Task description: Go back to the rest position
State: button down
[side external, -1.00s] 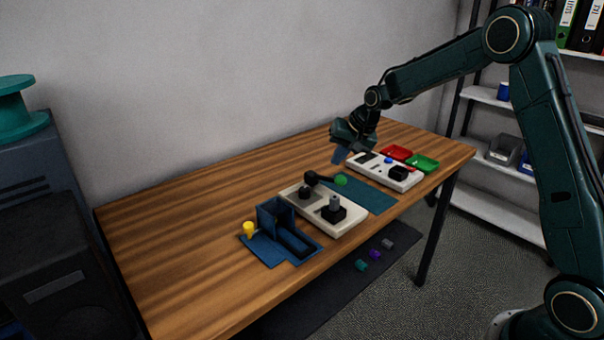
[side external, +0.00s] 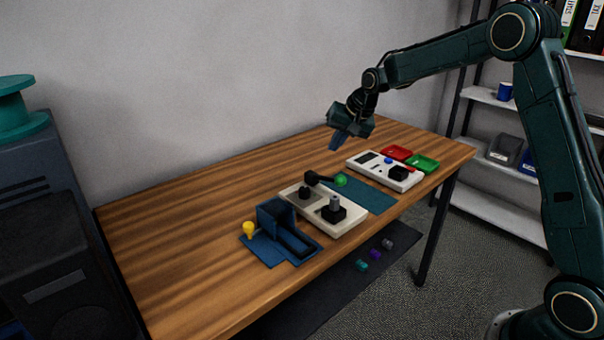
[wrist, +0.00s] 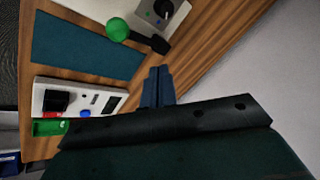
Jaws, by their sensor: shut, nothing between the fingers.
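My gripper (side external: 337,143) is shut and empty in the side view, held in the air above the back part of the wooden table. Its blue fingers also show together in the wrist view (wrist: 157,80). Below and in front of it lies a teal mat (side external: 372,196), with a white tester box (side external: 400,183) to its right and a white box with a black lever (side external: 328,218) to its left. The lever ends in a green ball (side external: 341,180). No cable can be made out.
A blue holder (side external: 275,213) and a yellow knob (side external: 249,229) stand at the table's front left. A red tray (side external: 398,152) and a green tray (side external: 424,163) lie at the right end. The table's back left is bare. A shelf (side external: 490,98) stands behind my arm.

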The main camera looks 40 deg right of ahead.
jog(key=s+a+r+n, duration=0.2)
jog(key=s+a+r, duration=0.3)
jog(key=s, duration=0.4)
jog(key=s+a+r+n, duration=0.2)
jog(key=s+a+r, duration=0.1)
jog(key=s+r, duration=0.45)
jog(key=s+a+f+n, duration=0.1)
jog(key=s+n, duration=0.1)
jog(key=s, duration=0.9)
jog(key=s+a+f+n, duration=0.2)
jog(key=s, duration=1)
jog(key=shift+a+h, duration=0.15)
jog(key=shift+h, duration=0.25)
